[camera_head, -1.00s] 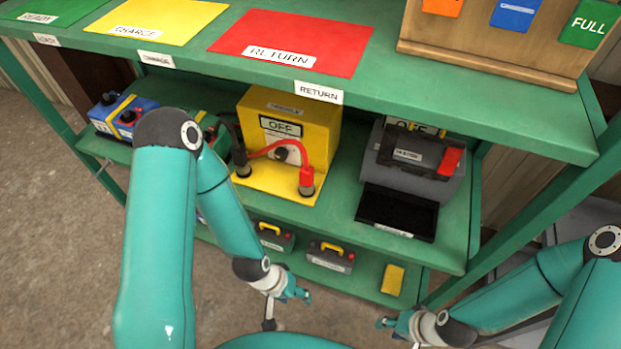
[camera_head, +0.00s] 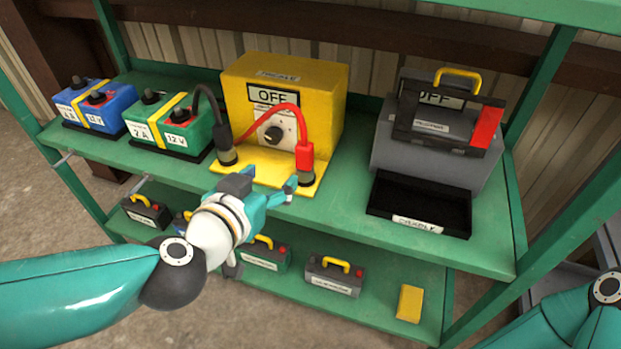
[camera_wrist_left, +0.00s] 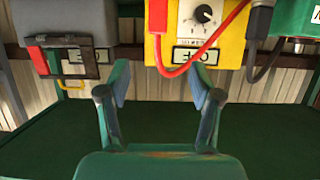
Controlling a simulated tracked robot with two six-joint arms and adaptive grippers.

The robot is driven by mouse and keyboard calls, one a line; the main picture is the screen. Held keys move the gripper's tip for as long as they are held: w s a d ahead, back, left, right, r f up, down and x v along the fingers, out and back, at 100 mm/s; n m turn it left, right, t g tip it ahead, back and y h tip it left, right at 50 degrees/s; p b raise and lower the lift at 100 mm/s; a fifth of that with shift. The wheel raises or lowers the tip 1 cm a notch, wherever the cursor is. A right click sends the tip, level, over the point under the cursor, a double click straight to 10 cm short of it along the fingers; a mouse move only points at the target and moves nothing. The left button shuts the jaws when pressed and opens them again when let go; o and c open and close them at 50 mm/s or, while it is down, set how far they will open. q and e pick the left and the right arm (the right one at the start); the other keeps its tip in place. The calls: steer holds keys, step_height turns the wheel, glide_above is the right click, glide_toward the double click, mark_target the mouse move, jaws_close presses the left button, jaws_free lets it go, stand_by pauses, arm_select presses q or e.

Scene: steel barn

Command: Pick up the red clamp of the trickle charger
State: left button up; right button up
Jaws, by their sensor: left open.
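The yellow trickle charger (camera_head: 322,90) stands on the green middle shelf, with an OFF label and a dark knob. Its red clamp (camera_head: 304,158) stands upright at the right front of the yellow base, on a red cable. The black clamp (camera_head: 226,148) stands at the left front. My left gripper (camera_head: 284,192) is open and empty, just in front of the base, below and a little left of the red clamp. In the left wrist view, upside down, the red clamp (camera_wrist_left: 157,22) is at the top, beyond the open left gripper (camera_wrist_left: 160,92). My right gripper is out of view.
Green (camera_head: 170,125) and blue (camera_head: 95,108) batteries stand left of the charger. A grey unit (camera_head: 425,150) with a black tray (camera_head: 418,205) is at right. Small batteries and a yellow block (camera_head: 409,303) are on the lower shelf.

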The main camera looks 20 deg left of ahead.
arm_select(q)
steer(key=p, duration=0.8)
glide_toward(302, 151)
steer(key=x, duration=0.4)
steer(key=shift+w+a+f+b, duration=0.2)
steer(key=shift+w+b, duration=0.1)
steer(key=shift+w, duration=0.2)
steer(key=shift+w+a+f+b, duration=0.1)
steer(key=shift+w+f+b, duration=0.15)
steer(key=shift+w, duration=0.25)
steer(key=shift+d+x, duration=0.15)
steer(key=shift+x, duration=1.25)
steer(key=shift+d+x, duration=0.15)
steer(key=shift+x, duration=1.25)
steer(key=shift+c, duration=0.2)
jaws_close()
steer(key=shift+r, duration=0.1)
